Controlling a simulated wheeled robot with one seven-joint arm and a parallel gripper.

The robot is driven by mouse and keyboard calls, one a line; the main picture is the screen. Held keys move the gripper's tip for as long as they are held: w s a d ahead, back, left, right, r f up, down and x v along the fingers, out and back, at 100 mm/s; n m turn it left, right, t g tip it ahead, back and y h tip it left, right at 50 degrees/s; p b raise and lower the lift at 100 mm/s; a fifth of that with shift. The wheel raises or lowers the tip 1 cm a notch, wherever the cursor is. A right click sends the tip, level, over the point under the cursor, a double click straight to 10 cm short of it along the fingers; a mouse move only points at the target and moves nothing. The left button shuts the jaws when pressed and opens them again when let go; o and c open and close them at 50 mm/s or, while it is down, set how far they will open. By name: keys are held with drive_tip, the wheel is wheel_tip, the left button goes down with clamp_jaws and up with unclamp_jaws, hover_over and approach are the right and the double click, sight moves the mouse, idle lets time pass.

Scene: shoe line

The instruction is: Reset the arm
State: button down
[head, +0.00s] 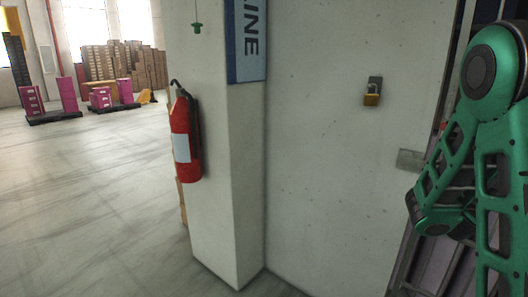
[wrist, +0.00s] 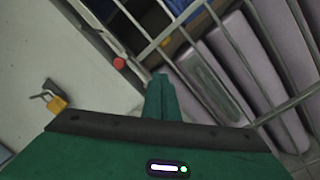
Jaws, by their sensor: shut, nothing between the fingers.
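My arm (head: 485,130) is green and stands folded at the right edge of the head view. My gripper (wrist: 161,80) shows in the wrist view, with its green fingers together and nothing between them. Its fingertips point toward a metal barred frame and do not clearly touch anything. The fingers cannot be made out in the head view.
A concrete wall carries a yellow padlock (head: 371,97), also in the wrist view (wrist: 57,103). A red fire extinguisher (head: 185,140) hangs on the pillar (head: 247,190). Metal bars (wrist: 205,25) front pale purple panels (wrist: 240,75). Open floor (head: 90,190) lies left.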

drive_tip(key=s+d+f+m+g+y, duration=0.1)
drive_tip(key=s+d+f+m+g, duration=0.1)
drive_tip(key=s+f+m+g, duration=0.5)
drive_tip(key=s+d+f+m+g+y, duration=0.1)
drive_tip(key=s+f+m+g, duration=0.2)
drive_tip(key=s+m, duration=0.7)
drive_tip(key=s+a+f+m+g+y, duration=0.1)
drive_tip(key=s+a+m+g+y, duration=0.1)
drive_tip(key=s+a+y, duration=0.3)
drive_tip(key=s+a+f+m+g+y, duration=0.2)
drive_tip(key=s+a+m+y, duration=0.3)
drive_tip(key=s+a, duration=0.7)
drive_tip(key=a+y, duration=0.1)
drive_tip(key=a, duration=0.5)
drive_tip(key=shift+s+f+g, duration=0.25)
drive_tip(key=shift+s+g, duration=0.05)
drive_tip(key=shift+s, duration=0.05)
drive_tip(key=shift+d, duration=0.2)
